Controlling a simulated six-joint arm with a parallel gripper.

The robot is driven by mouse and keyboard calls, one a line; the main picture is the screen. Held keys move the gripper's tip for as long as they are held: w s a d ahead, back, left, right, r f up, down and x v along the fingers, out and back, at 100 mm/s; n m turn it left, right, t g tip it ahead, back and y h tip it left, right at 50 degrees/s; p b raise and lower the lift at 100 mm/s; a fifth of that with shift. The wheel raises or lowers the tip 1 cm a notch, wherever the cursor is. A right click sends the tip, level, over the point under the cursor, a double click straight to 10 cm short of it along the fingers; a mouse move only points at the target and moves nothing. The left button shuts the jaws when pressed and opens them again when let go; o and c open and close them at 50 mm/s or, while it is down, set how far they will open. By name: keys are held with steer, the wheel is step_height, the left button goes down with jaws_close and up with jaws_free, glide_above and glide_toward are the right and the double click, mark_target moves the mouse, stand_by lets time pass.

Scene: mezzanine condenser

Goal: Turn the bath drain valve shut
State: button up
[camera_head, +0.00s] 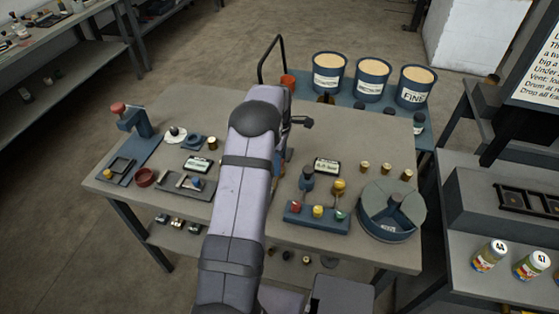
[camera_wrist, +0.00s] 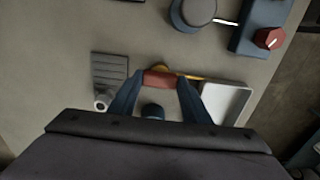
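In the wrist view, the two dark blue fingers of my gripper (camera_wrist: 160,82) stand apart. A red bar-like handle (camera_wrist: 160,79) lies between their tips, with little or no gap at either end. I cannot tell if the fingers press on it or only straddle it. A brass-yellow piece (camera_wrist: 190,76) shows behind the handle, perhaps part of the same valve. A dark round knob (camera_wrist: 152,110) sits nearer, between the fingers. In the head view, my arm covers the middle of the workbench (camera_head: 270,260) and hides my gripper and this handle.
A white tray (camera_wrist: 228,102) lies right of the fingers and a grey ribbed plate (camera_wrist: 109,70) left. Farther off are a grey round knob (camera_wrist: 194,10) and a red knob (camera_wrist: 268,38). A valve block (camera_head: 317,219) and round divided bin (camera_head: 391,212) stand right of my arm.

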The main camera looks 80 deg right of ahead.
steer(key=shift+c, duration=1)
steer(key=m+b, duration=0.1)
steer(key=m, duration=0.3)
steer(key=m+b, duration=0.1)
steer(key=m, duration=0.8)
steer(key=shift+m, duration=2.5)
